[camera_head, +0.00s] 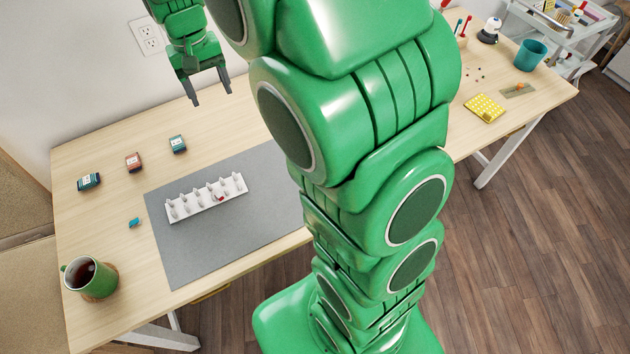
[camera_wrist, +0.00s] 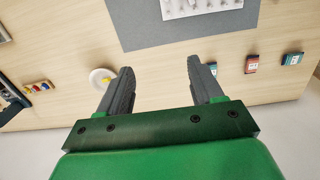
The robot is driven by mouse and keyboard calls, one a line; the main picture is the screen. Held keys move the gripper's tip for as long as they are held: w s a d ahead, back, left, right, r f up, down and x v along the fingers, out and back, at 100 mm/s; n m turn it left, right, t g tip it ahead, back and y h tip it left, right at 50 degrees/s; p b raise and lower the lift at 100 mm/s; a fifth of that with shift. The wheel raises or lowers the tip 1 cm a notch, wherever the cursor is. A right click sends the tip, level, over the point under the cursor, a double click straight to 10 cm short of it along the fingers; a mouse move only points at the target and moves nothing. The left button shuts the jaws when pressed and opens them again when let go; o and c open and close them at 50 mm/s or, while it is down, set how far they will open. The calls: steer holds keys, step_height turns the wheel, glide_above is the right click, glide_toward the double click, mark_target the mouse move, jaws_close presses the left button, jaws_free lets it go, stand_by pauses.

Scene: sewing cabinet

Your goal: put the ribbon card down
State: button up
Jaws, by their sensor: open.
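My gripper (camera_head: 212,97) is open over the back of the table, near the wall. In the wrist view its fingers (camera_wrist: 160,66) are apart with only bare wood showing between them. Three small blocks with pale labels lie at the table's back left: a teal one (camera_head: 89,182), an orange one (camera_head: 134,162) and another teal one (camera_head: 178,144). The orange one (camera_wrist: 252,64) and a teal one (camera_wrist: 292,58) also show at the right of the wrist view. I cannot tell which, if any, is the ribbon card. My gripper touches none of them.
A white pegged rack (camera_head: 205,202) stands on the grey mat (camera_head: 197,259). A green mug (camera_head: 90,279) is at the front left. A white dish (camera_wrist: 103,78) lies beside my left finger. At the far right are a yellow tray (camera_head: 484,108) and a teal cup (camera_head: 530,55).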

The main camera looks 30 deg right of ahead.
steer(key=s+d+r, duration=0.1)
steer(key=s+d, duration=0.2)
steer(key=s, duration=1.3)
steer(key=s+d+r+g, duration=0.1)
steer(key=s+d, duration=0.3)
steer(key=s, duration=1.3)
steer(key=shift+r, duration=0.45)
